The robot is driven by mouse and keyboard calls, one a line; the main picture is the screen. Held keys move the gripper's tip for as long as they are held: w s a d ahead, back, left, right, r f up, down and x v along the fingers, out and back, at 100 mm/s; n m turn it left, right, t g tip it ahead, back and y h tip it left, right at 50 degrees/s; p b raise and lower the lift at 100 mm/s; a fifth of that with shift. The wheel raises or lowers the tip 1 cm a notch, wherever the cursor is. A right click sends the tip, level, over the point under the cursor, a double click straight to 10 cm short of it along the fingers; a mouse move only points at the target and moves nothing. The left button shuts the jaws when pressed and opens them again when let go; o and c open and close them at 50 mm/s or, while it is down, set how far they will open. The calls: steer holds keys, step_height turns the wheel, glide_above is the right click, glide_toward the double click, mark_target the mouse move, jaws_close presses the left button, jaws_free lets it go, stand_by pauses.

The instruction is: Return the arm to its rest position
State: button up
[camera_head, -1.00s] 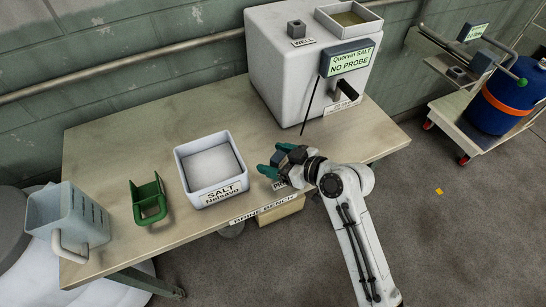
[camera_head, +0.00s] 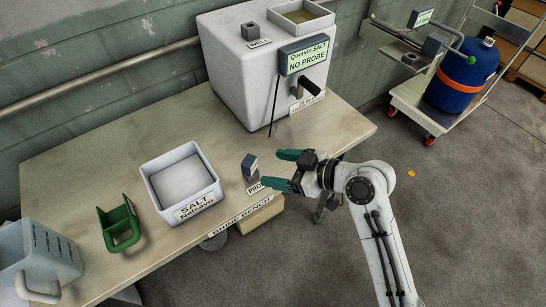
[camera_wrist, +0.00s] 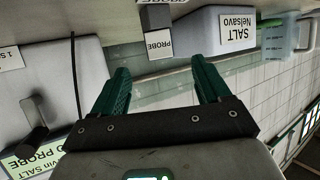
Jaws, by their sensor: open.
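My gripper (camera_head: 283,170) is open and empty at the front right edge of the bench, its teal fingers spread apart and pointing left. My white arm reaches up to it from the lower right. A small dark probe block (camera_head: 250,167) stands on the bench just left of the fingers, beside its PROBE label, apart from them. In the wrist view the teal fingers (camera_wrist: 160,88) are spread with nothing between them, and the probe block (camera_wrist: 156,18) shows beyond them near the top.
The bench (camera_head: 100,150) holds a SALT tray (camera_head: 206,203), a green scoop (camera_head: 120,228), a clear jug (camera_head: 45,255) and a white machine (camera_head: 235,85) reading NO PROBE. A cart with a blue drum (camera_head: 460,80) stands at the back right. The floor right of the bench is open.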

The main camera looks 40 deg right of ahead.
steer(key=s+d+f+m+g+h, duration=0.1)
steer(key=s+f+m+g+h, duration=0.2)
steer(key=s, duration=0.8)
steer(key=s+d+f+m+g+h, duration=0.2)
steer(key=s+f+m+g+h, duration=0.1)
steer(key=s+f+g, duration=0.4)
steer(key=s+f, duration=0.2)
steer(key=s, duration=0.2)
steer(key=shift+s+d+f+g+h, duration=0.2)
steer(key=shift+d+g+h, duration=0.1)
steer(key=shift+h, duration=0.1)
